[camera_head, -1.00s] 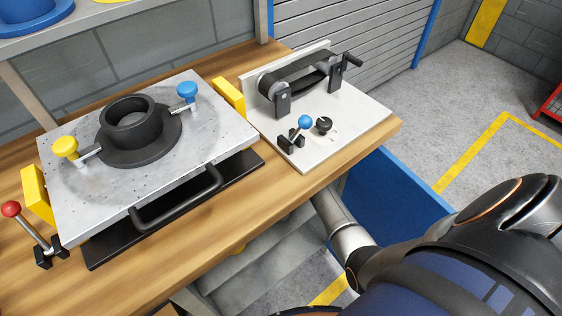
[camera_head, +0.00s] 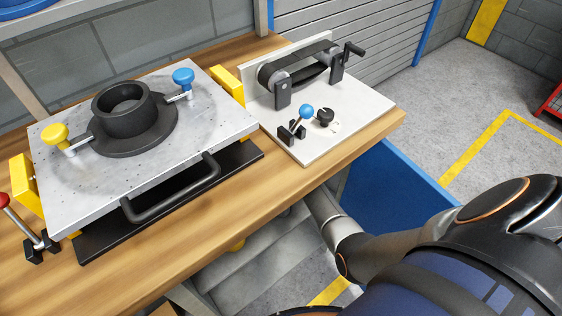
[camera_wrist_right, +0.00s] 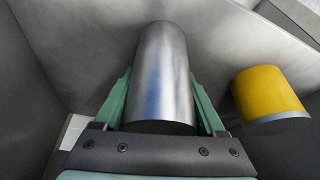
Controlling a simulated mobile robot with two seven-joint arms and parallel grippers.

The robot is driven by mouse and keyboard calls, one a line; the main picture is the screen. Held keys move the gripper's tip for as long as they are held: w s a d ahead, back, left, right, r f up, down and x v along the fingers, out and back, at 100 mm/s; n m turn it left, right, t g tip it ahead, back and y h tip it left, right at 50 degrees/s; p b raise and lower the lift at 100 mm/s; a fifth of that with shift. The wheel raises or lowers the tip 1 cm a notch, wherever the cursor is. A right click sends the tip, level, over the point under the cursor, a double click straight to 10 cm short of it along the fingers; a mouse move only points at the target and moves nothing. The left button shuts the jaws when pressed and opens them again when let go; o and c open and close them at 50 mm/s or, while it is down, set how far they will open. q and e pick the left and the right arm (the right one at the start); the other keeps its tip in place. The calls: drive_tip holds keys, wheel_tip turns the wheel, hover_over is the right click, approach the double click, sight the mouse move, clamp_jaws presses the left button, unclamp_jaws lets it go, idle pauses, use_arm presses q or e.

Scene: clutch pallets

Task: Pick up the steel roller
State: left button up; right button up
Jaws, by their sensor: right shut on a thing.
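The steel roller (camera_wrist_right: 163,75) is a plain grey metal cylinder in the middle of the right wrist view. The two green fingers of my right gripper (camera_wrist_right: 162,104) lie along its left and right sides, and the gripper is shut on it. The roller's far end is close to a pale grey surface; I cannot tell whether it touches. In the head view my right arm reaches down past the front edge of the workbench, and its gripper is hidden there. My left gripper is in neither view.
A yellow cylinder (camera_wrist_right: 265,94) with a grey end is right of the roller, with grey walls around. On the wooden bench (camera_head: 210,230) stand a metal plate fixture (camera_head: 200,130) with a black hub and a belt fixture (camera_head: 350,122). A blue panel (camera_head: 400,185) is beside my right arm.

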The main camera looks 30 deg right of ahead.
clamp_jaws()
drive_tip(key=shift+r, duration=0.1)
idle(0.4)
